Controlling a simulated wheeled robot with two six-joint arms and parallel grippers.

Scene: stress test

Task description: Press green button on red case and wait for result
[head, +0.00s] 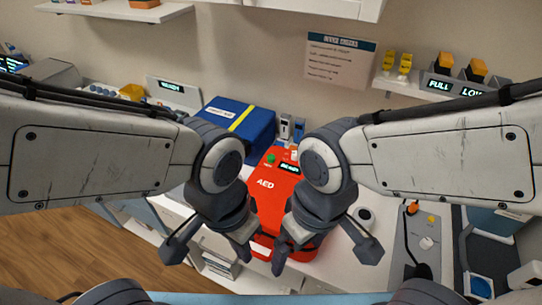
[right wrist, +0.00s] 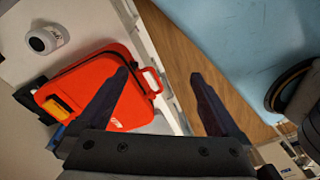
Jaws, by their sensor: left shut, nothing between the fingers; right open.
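The red case (head: 268,208), marked AED, lies on the white counter in the middle of the head view, partly hidden by my grippers. The green button (head: 271,159) shows at its far left end, beside a small lit screen (head: 290,168) with text too small to read surely. My left gripper (head: 243,252) is shut and empty, over the case's near left side. My right gripper (head: 286,256) is over its near right side. In the right wrist view my right gripper (right wrist: 163,80) is open and empty, one finger overlapping the red case (right wrist: 95,85). The button is not seen there.
A blue case (head: 238,122) with a yellow strip stands behind the red case. A lit READY unit (head: 172,90) is at the back left. A shelf (head: 420,88) with a FULL/LOW display is at the back right. A white jar (right wrist: 45,40) stands near the red case.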

